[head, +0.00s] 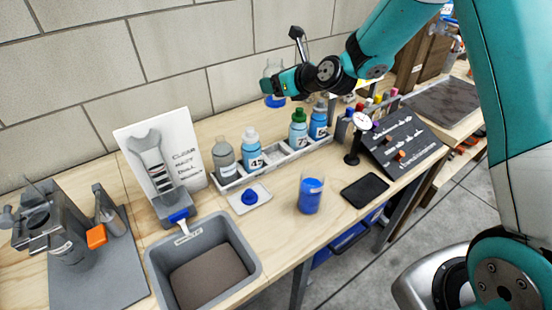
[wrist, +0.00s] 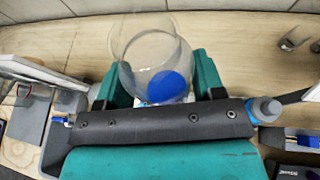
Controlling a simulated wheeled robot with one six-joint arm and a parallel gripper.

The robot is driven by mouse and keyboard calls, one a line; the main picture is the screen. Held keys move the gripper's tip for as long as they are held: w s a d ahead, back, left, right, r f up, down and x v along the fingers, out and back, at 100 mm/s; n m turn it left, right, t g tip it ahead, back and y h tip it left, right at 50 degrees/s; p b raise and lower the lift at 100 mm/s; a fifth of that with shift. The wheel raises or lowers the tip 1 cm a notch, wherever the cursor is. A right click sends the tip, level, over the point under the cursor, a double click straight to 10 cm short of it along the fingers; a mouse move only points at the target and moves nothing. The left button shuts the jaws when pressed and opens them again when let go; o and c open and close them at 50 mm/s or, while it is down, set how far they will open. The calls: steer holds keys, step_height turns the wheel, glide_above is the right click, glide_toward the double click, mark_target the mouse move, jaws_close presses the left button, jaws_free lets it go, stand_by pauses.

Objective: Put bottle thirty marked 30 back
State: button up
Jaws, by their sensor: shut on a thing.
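My gripper (head: 283,82) is shut on a clear vessel (head: 273,71) with some blue in its bottom, held up above the rack near the wall. In the wrist view the round clear vessel (wrist: 146,45) sits between the teal fingers. A grey rack (head: 275,162) holds a grey bottle (head: 224,160), a light blue bottle (head: 252,142), a green-capped bottle (head: 299,132) and a blue bottle (head: 319,122). There is a gap in the middle of the rack. I cannot read a 30 on any label.
A clear beaker of blue liquid (head: 311,196) stands in front of the rack. A blue cap (head: 250,197) lies on a white tray (head: 263,191). A grey bin (head: 250,258), dial gauge (head: 361,124), black pad (head: 365,190) and tilted dark panel (head: 425,150) are nearby.

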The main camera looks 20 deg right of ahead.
step_height(320, 180, down, 20)
steer(key=shift+r+p, duration=0.15)
steer(key=shift+p, duration=0.5)
steer(key=o, duration=1.2)
